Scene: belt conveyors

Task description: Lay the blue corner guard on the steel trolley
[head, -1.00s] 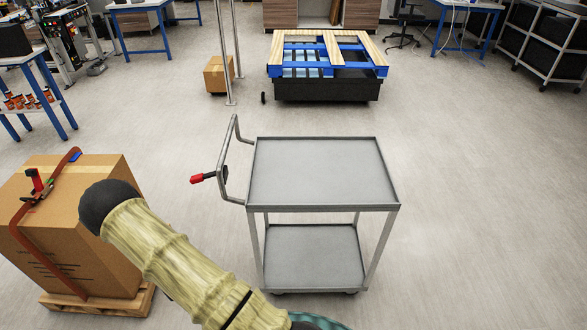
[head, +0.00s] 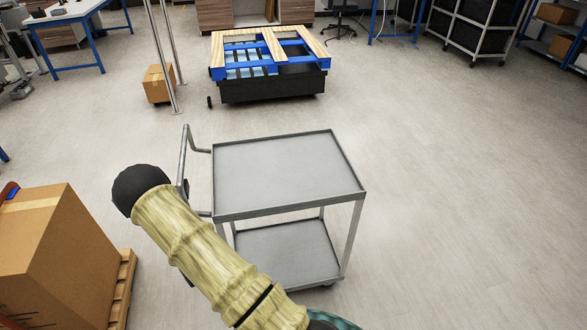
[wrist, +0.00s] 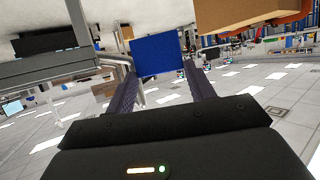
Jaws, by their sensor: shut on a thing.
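The steel trolley (head: 285,172) stands upright in the middle of the head view, with a bare grey top and a lower shelf. Part of its grey frame shows at the upper left of the wrist view (wrist: 50,68). The blue corner guard (wrist: 157,52) is between the two fingers of my gripper (wrist: 159,71), which is shut on it. Only a flat blue face of the guard shows. The guard and my gripper are not visible in the head view, where my arm covers the trolley's left front corner area and part of its handle.
A large cardboard box (head: 52,255) on a wooden pallet (head: 124,290) stands left of the trolley. Behind the trolley is a black base with a blue and wooden pallet (head: 270,85), and a small carton (head: 158,84) beside metal posts. The floor right of the trolley is clear.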

